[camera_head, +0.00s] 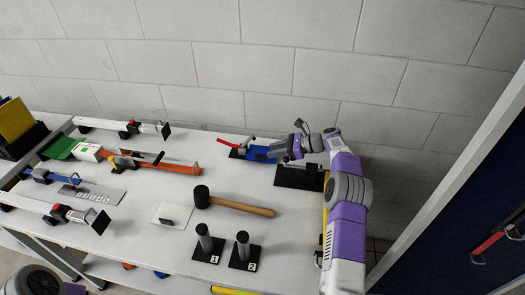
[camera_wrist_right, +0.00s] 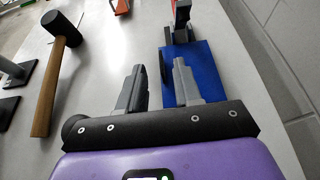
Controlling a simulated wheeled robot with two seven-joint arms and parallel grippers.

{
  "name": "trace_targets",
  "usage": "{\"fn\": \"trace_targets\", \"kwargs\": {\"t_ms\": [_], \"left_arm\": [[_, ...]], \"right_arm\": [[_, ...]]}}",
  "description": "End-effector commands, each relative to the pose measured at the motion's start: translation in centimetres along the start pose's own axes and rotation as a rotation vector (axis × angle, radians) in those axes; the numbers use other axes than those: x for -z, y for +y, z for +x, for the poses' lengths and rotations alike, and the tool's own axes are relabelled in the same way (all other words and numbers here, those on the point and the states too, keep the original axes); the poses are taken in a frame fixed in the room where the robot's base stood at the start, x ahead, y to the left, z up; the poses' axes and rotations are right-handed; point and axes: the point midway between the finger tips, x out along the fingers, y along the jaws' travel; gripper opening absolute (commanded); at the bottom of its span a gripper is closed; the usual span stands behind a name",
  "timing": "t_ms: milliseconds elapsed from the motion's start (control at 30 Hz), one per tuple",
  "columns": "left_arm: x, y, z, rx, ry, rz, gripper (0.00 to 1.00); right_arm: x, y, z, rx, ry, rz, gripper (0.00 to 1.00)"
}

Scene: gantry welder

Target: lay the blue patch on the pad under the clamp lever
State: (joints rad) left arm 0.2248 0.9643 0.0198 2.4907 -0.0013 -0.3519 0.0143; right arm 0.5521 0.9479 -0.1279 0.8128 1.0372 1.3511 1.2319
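The blue patch (camera_head: 261,155) lies flat at the back right of the table, and shows in the right wrist view (camera_wrist_right: 208,72). A dark upright tab (camera_wrist_right: 163,68) stands at its left edge there. The clamp with its red lever (camera_head: 229,143) is just left of the patch in the head view; it shows at the top of the wrist view (camera_wrist_right: 182,18). The pad under the lever cannot be made out. My right gripper (camera_head: 286,154) is open over the patch's near end, its fingers (camera_wrist_right: 160,72) on either side of the tab, apart from it. My left gripper is out of view.
A black plate (camera_head: 299,177) lies below my right gripper. A mallet (camera_head: 235,204), two numbered black stands (camera_head: 206,245) and a white plate with a dark tab (camera_head: 172,214) are nearer the middle. Orange and white clamps fill the left. A wall stands behind the table.

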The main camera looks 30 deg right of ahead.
Motion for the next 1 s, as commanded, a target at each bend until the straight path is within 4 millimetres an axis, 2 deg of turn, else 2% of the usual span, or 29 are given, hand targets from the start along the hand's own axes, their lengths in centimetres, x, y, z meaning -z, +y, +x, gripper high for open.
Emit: {"fn": "trace_targets", "kwargs": {"t_ms": [33, 200, 400, 767, 867, 1000], "left_arm": [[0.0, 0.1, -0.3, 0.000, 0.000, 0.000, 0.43], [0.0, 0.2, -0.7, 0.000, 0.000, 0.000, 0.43], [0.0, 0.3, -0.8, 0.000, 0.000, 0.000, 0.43], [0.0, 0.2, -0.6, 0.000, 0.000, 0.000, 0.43], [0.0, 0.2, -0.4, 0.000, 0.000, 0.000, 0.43], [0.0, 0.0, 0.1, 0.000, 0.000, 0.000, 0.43]], "right_arm": [[-0.1, 0.0, -1.2, 0.002, 0.000, 0.001, 0.34], [-0.1, 0.0, -3.5, 0.001, -0.001, 0.000, 0.34], [0.0, 0.0, -4.2, -0.001, 0.000, -0.001, 0.34], [0.0, 0.0, -3.8, -0.002, -0.001, 0.000, 0.34], [0.1, 0.1, -2.8, -0.003, -0.001, 0.000, 0.34], [0.2, 0.1, -0.3, -0.005, -0.001, 0.000, 0.34]]}}
